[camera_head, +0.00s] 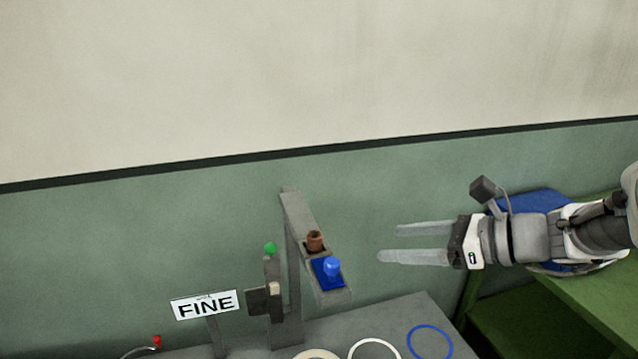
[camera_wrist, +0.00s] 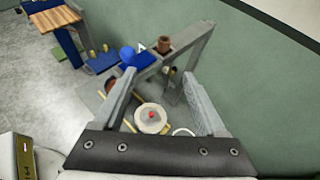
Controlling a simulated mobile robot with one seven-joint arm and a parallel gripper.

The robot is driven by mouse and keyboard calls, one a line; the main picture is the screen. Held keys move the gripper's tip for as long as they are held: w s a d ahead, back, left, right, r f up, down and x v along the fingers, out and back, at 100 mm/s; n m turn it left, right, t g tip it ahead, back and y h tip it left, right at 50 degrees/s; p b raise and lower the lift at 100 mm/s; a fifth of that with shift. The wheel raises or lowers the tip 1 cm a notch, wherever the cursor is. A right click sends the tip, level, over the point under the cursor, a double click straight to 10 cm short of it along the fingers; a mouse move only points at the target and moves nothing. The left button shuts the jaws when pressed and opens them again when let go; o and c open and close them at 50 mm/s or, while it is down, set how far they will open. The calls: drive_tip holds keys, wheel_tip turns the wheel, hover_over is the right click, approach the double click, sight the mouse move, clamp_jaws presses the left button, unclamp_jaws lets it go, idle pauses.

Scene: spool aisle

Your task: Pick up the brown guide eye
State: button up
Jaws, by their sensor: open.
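The brown guide eye (camera_head: 315,241) is a small brown cylinder standing upright on top of a grey beam (camera_head: 303,219). It also shows in the wrist view (camera_wrist: 165,44), near the top middle, beyond my fingertips. My gripper (camera_head: 388,243) is open and empty, to the right of the guide eye and apart from it, with its two pale fingers pointing left towards the beam. In the wrist view the fingers (camera_wrist: 162,85) are spread wide, with the beam showing beyond them. Nothing covers the guide eye.
A blue knobbed piece (camera_head: 332,267) stands on a blue pad close to the guide eye. A green knob (camera_head: 270,248) tops a post to its left. A "FINE" sign (camera_head: 206,304) stands further left. White and blue rings (camera_head: 430,342) lie below. A green bench (camera_head: 590,295) is at right.

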approach(319, 236)
drive_tip(key=f+x, duration=0.1)
drive_tip(key=x, duration=0.3)
drive_tip(key=shift+m, duration=0.4)
drive_tip(key=shift+r+p+x, duration=0.2)
drive_tip(key=shift+p+x, duration=0.25)
drive_tip(key=shift+x, duration=0.8)
drive_tip(key=shift+r+p+x, duration=0.2)
drive_tip(key=shift+p+x, duration=0.25)
drive_tip(key=shift+x, duration=0.85)
drive_tip(key=shift+a, duration=0.15)
clamp_jaws()
